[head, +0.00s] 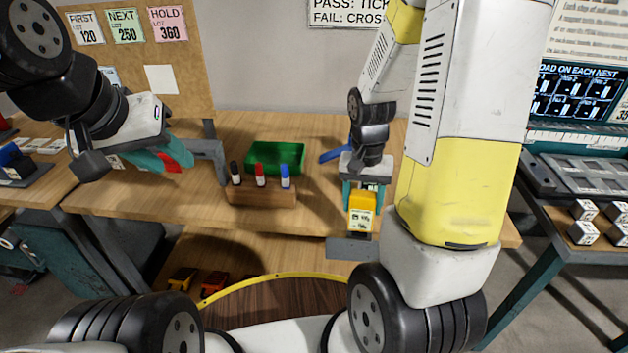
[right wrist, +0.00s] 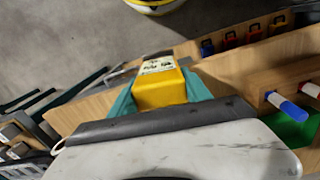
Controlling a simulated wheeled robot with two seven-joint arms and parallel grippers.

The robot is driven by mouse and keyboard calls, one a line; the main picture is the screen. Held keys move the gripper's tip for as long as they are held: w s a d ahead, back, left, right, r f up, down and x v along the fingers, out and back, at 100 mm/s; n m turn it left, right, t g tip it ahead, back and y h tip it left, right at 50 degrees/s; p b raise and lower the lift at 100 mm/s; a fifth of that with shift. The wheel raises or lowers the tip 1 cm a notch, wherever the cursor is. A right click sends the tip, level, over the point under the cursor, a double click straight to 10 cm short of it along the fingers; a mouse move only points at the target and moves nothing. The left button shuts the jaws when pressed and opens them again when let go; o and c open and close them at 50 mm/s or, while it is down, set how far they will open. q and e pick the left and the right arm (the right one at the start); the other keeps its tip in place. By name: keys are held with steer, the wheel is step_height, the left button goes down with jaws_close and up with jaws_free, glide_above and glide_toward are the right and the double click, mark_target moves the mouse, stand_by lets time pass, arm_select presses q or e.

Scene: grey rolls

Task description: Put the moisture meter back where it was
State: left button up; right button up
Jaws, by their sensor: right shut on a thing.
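The yellow block-shaped thing with a white printed label, which I take to be the moisture meter (head: 361,212), is held in my right gripper (head: 362,192). The gripper's teal fingers are on either side of it, above the front right part of the wooden table. It also shows in the right wrist view (right wrist: 160,88), between the fingers (right wrist: 162,98). A grey plate (head: 352,249) shows just below it at the table's front edge; I cannot tell whether they touch. My left gripper (head: 165,158) is at the left above the table, with a red patch by its teal fingers; its opening is unclear.
A wooden block (head: 260,194) holds black, red and blue markers. Behind it is a green tray (head: 276,158), with a blue thing (head: 336,153) to its right. A grey bracket (head: 212,152) stands near my left gripper. Small yellow and orange things (head: 212,284) lie lower down.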

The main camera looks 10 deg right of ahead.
mark_target(364, 190)
steer(key=w, duration=0.1)
steer(key=w+d+r+n, duration=0.1)
steer(key=w, duration=0.1)
steer(key=shift+d+r+t, duration=0.1)
steer(key=shift+t, duration=0.2)
steer(key=w+a+f, duration=0.2)
steer(key=w+a, duration=0.1)
steer(key=w, duration=0.4)
steer(key=w+a+f, duration=0.2)
steer(key=w+a, duration=0.1)
steer(key=w, duration=0.4)
steer(key=shift+a+f, duration=0.25)
steer(key=shift+f, duration=0.2)
steer(key=shift+c, duration=0.7)
steer(key=o, duration=1.5)
steer(key=shift+o, duration=0.2)
